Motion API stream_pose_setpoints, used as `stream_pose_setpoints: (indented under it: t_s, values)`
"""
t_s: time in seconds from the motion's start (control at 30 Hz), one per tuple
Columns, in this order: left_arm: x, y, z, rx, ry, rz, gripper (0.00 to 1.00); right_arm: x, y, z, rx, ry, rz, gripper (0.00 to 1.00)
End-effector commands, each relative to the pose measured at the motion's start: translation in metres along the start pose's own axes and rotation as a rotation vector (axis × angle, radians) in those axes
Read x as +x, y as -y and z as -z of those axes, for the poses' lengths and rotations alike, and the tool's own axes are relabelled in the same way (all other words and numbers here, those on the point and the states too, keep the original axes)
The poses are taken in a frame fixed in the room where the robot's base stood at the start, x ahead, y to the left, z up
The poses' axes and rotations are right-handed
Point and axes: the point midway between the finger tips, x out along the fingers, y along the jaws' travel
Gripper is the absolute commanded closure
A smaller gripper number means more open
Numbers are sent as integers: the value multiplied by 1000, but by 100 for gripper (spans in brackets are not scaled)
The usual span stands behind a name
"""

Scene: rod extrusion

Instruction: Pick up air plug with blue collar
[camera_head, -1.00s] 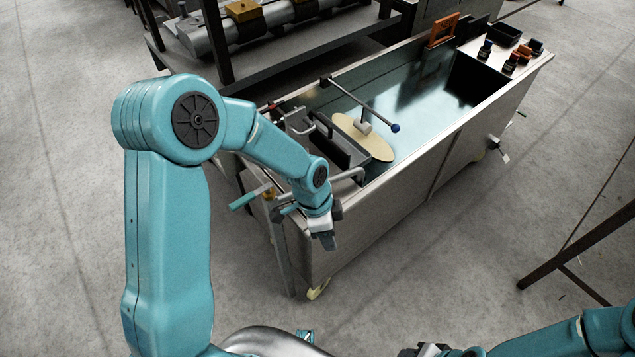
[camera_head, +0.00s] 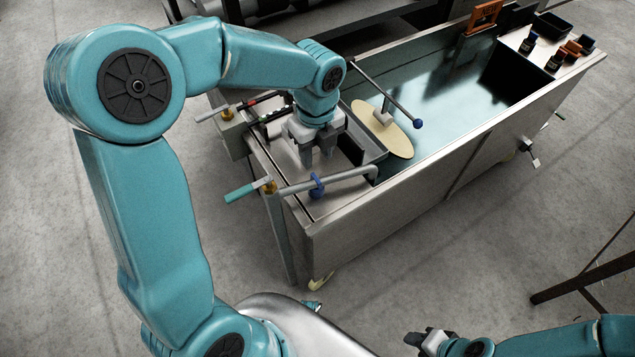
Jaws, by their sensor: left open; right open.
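The air plug with the blue collar (camera_head: 317,187) lies along the near-left end of the metal tank. It is a grey bent pipe with a brass fitting (camera_head: 268,187) and a teal handle (camera_head: 240,192) at its left end. Its right end bends over the tank's inside. My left gripper (camera_head: 318,161) is open and points down just above and behind the blue collar, with its fingers apart from the pipe as far as I can tell. My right gripper (camera_head: 418,338) is open, low at the bottom edge, far from the tank.
A second pipe with a brass fitting (camera_head: 227,114) and a red mark lies behind my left gripper. Small bottles (camera_head: 528,43) stand on the far ledge.

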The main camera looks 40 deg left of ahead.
Motion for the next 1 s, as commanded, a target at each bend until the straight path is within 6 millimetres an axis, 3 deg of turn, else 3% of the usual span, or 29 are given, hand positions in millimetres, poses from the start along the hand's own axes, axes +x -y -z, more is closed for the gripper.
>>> stream_pose_setpoints:
  t_s: [0.1,0.33,0.6,0.87,0.9,1.0]
  values:
    - [22,-1,-1,0,0,-2,60,4,-1,0,0,0,0,57]
    - [41,1,-2,-2,-1,-1,60,6,-2,0,0,0,0,57]
    - [81,1,-6,-1,-1,-1,60,10,-4,0,0,0,0,57]
    - [85,2,-6,-2,0,2,60,10,-4,0,0,0,0,57]
    - [85,2,-6,-2,0,2,63,10,-4,0,0,0,0,57]
    - [84,2,-6,-2,0,2,95,10,-4,0,0,0,0,57]
